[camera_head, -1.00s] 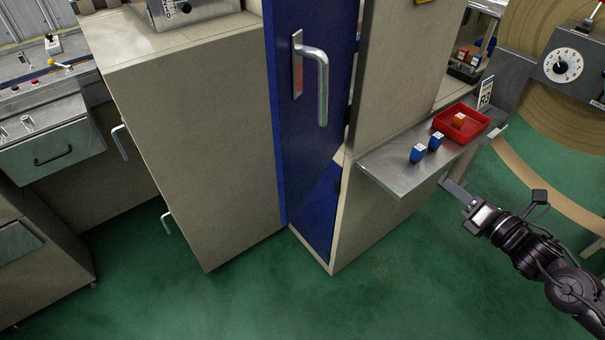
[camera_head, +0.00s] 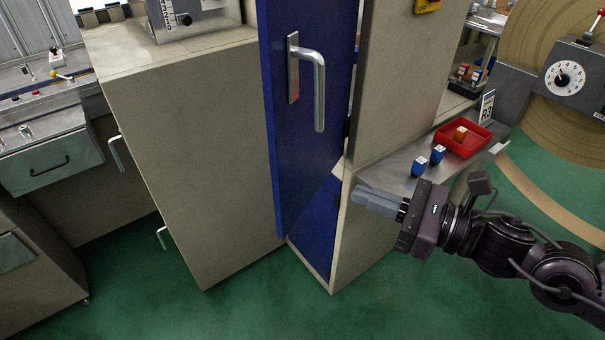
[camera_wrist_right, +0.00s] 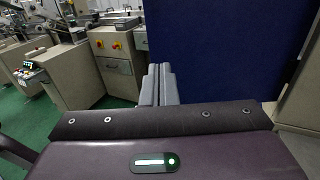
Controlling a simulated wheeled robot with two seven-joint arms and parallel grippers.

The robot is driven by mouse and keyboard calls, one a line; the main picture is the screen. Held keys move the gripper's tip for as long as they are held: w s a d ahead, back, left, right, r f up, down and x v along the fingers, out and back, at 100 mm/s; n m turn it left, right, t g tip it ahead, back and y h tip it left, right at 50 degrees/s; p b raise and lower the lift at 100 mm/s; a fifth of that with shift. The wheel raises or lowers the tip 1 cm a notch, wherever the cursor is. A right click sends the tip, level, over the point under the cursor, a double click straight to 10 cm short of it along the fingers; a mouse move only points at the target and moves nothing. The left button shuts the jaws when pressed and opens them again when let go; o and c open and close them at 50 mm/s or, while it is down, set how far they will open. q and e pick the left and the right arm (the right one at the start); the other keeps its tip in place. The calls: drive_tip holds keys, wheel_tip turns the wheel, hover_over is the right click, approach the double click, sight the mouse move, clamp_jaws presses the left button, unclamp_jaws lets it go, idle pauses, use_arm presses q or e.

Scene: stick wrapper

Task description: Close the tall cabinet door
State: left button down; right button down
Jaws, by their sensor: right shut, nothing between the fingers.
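The tall cabinet's blue door (camera_head: 312,150) stands ajar, swung out from the tall beige cabinet (camera_head: 395,85). A silver handle (camera_head: 318,85) is on the door's outer face. Below it, a blue panel (camera_head: 316,235) shows inside the cabinet's lower part. My right gripper (camera_head: 358,197) is shut and empty, in front of the cabinet's right side and to the right of the door, apart from the handle. In the right wrist view the shut fingers (camera_wrist_right: 159,80) point forward, with the blue door surface (camera_wrist_right: 215,50) filling the area to their right. My left gripper is not in view.
A metal shelf (camera_head: 393,175) on the cabinet's right side holds a red tray (camera_head: 449,144) and two small blue items (camera_head: 419,166). A beige cabinet (camera_head: 190,150) stands close on the left. Green floor (camera_head: 380,290) is open in front.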

sight(286, 167)
drive_tip(key=p+x, duration=0.4)
drive_tip(key=x, duration=0.7)
drive_tip(key=shift+r+p, duration=0.15)
drive_tip(key=shift+p, duration=0.2)
drive_tip(key=shift+w+a, duration=0.15)
drive_tip(key=shift+a, duration=0.2)
